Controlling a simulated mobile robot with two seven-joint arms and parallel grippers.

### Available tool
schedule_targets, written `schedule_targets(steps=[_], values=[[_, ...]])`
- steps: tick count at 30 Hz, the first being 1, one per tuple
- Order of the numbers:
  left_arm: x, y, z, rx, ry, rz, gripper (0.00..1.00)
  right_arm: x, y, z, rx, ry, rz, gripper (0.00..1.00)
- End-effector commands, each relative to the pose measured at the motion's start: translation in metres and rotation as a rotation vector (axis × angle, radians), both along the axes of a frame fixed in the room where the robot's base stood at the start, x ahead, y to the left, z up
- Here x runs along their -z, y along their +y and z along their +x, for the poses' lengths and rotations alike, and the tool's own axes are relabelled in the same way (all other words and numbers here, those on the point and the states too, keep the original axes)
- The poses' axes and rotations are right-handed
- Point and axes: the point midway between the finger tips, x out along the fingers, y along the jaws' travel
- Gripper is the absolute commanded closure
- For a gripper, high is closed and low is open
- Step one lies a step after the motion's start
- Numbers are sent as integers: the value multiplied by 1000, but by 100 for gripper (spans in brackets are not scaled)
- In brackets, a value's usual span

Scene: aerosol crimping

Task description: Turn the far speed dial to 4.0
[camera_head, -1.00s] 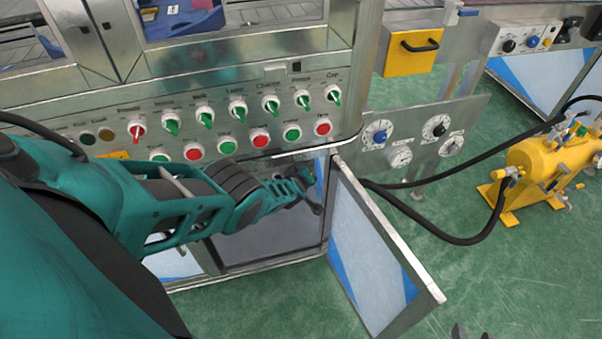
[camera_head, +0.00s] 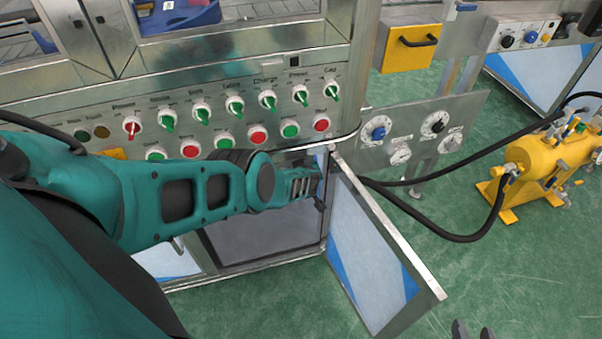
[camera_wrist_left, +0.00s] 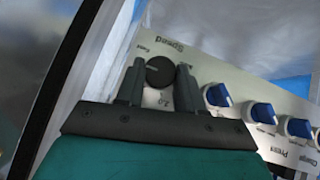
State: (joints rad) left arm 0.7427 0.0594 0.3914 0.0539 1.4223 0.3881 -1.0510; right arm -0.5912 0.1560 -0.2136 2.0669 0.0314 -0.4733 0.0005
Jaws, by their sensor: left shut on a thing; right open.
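In the left wrist view the black speed dial (camera_wrist_left: 160,71) sits on a white panel under the upside-down label "Speed". My left gripper (camera_wrist_left: 159,78) has one finger on each side of this dial and is shut on it. The dial's pointer and exact setting cannot be read. In the head view my left gripper (camera_head: 318,188) reaches into the opening beside the open cabinet door, and the dial it holds is hidden there. My right gripper (camera_head: 473,330) shows only its two fingertips at the bottom edge, apart and empty.
Blue knobs (camera_wrist_left: 263,113) line the same panel beside the speed dial. The open cabinet door (camera_head: 375,250) stands right of my left gripper. A panel of green and red switches (camera_head: 235,107) is above my arm. A yellow tank (camera_head: 550,165) with black hoses stands at right on green floor.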

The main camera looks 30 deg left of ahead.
Motion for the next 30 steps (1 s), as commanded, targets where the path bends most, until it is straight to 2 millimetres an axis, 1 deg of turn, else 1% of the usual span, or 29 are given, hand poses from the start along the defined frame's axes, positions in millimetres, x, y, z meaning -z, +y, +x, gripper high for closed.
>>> schedule_targets(steps=[1, 13, 14, 15, 21, 30], values=[[-4, 6, 3, -8, -5, 11, 93, -1, 0, 1, -1, -2, 0, 57], [-4, 6, 3, -5, -2, 13, 93, 0, 0, 1, 0, -1, 0, 57], [-4, 6, 3, -5, -2, 13, 61, 0, 0, 1, 0, -1, 0, 57], [-4, 5, 3, -5, -2, 13, 57, 0, 0, 1, 1, -1, 1, 57], [-3, 3, 2, -2, -1, 8, 38, 2, 1, -1, 4, 3, 5, 57], [-3, 0, 0, 0, 2, 5, 37, 0, 1, -1, 6, 4, 7, 57]])
